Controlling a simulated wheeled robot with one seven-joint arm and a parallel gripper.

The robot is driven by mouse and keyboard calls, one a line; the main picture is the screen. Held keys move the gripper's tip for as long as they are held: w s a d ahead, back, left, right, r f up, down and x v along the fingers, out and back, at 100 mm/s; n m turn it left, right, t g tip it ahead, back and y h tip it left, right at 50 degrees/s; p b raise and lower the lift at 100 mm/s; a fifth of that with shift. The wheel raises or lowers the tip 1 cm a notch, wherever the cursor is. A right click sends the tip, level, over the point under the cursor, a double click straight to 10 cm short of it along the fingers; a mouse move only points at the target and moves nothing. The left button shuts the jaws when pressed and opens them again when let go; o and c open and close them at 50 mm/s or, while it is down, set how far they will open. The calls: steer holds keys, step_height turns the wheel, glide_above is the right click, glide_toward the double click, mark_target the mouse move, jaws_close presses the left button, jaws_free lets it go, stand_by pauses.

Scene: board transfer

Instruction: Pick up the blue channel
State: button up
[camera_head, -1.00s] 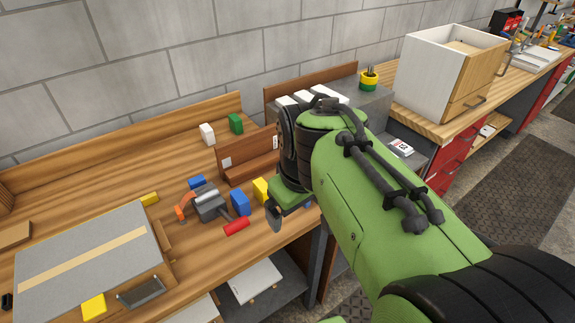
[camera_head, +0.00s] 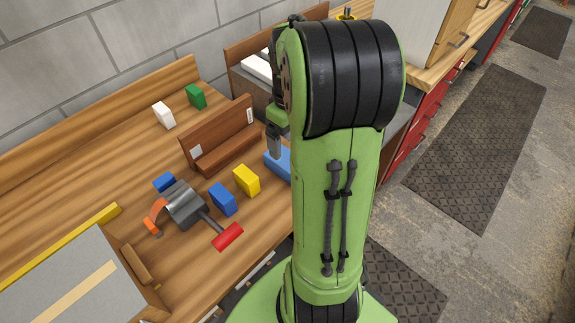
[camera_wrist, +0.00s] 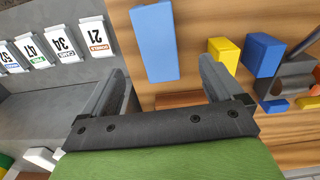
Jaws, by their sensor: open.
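The long blue channel (camera_head: 281,162) lies on the wooden bench beside the yellow block, its right part hidden behind my arm. In the wrist view it shows as a long blue bar (camera_wrist: 155,40) ahead of my jaws. My gripper (camera_wrist: 162,72) is open and empty, and the bar's near end appears between its fingertips. I cannot tell how high the fingers are above it. In the head view my gripper (camera_head: 274,142) is partly hidden by my arm and appears just above the channel's left end.
A yellow block (camera_head: 246,180) and a blue block (camera_head: 222,199) stand close to the left. A clamp-like tool (camera_head: 187,205) with a red handle lies farther left. A brown wooden rack (camera_head: 220,140) stands behind. Numbered cards (camera_wrist: 97,35) lie on a grey surface beside the bench.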

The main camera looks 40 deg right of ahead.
steer(key=f+b, duration=0.1)
steer(key=f, duration=0.2)
steer(key=f+b, duration=0.1)
steer(key=f, duration=0.6)
steer(key=shift+w+d+f+b, duration=0.2)
steer(key=shift+w+f+b, duration=0.05)
steer(key=shift+w+b, duration=0.15)
steer(key=shift+s, duration=0.1)
steer(key=shift+r, duration=0.1)
steer(key=shift+c, duration=0.4)
steer(key=c, duration=0.9)
